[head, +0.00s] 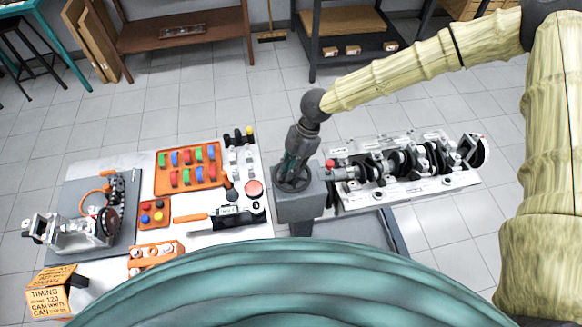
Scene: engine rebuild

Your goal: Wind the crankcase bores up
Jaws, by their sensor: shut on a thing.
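The crankcase (452,184) is a light grey metal block held out to the right of a dark grey stand head (300,207). Its open side faces the camera, with the dark crankshaft (402,163) lying in it. A dark round handwheel (305,184) sits on top of the stand head. My gripper (291,172) reaches down onto the handwheel and is shut on it. The fingers partly cover the wheel, so the exact grip is hidden. A red knob (329,163) shows beside the stand head, at the near end of the crankcase.
A white bench (190,234) left of the stand holds an orange tray (160,187) of coloured pieces, a smaller orange tray (143,222), an orange-handled tool (190,218) and an assembly on a grey mat (75,200). An orange box (48,300) stands at lower left. Tiled floor lies behind.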

